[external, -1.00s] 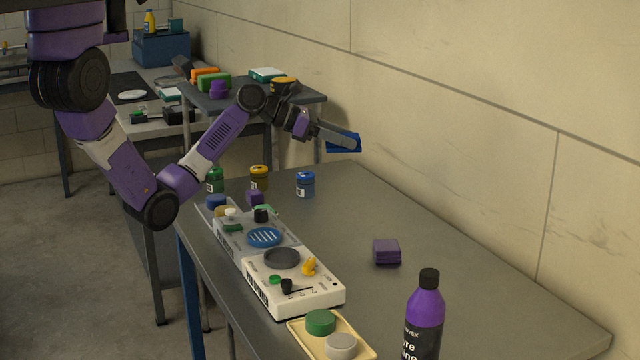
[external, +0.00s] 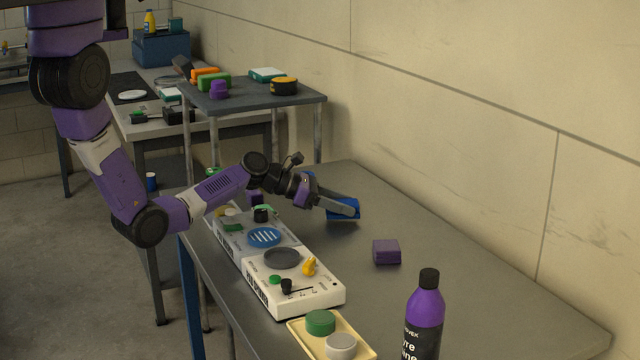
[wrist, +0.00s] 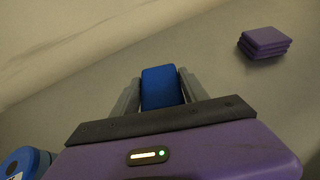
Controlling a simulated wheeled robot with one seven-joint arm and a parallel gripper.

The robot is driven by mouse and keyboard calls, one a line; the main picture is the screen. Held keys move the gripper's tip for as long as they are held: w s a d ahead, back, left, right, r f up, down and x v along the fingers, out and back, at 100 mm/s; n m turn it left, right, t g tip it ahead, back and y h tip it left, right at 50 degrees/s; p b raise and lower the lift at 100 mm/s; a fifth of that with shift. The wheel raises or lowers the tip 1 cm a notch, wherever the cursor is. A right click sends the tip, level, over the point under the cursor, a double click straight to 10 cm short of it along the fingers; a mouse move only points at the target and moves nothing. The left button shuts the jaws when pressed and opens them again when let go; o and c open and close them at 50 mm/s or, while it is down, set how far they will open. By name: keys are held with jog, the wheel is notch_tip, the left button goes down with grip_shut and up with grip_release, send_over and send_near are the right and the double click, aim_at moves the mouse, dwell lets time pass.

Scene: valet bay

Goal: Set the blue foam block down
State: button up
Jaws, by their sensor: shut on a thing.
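The blue foam block (external: 345,210) is in my gripper (external: 338,203), above or at the surface of the grey table (external: 440,280), towards its far end by the wall. I cannot tell whether the block touches the table. In the wrist view the blue foam block (wrist: 161,88) sits between the two grey fingers of my gripper (wrist: 160,92), which is shut on it. Part of the block is hidden behind the fingers in the external view.
A control panel (external: 290,285), a tray (external: 355,345) and a purple bottle (external: 425,315) stand nearer. A blue jar (wrist: 22,163) is at lower left. Bare table lies around the purple block.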

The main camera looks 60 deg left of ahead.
jog(key=shift+f, duration=0.6)
jog(key=shift+f, duration=0.2)
jog(key=o, duration=1.4)
jog(key=shift+c, duration=0.2)
jog(key=shift+r, duration=0.25)
jog(key=b+v, duration=0.1)
jog(key=v, duration=1)
jog(key=shift+s+a, duration=0.2)
jog(key=shift+s, duration=0.15)
jog(key=shift+s+r, duration=0.1)
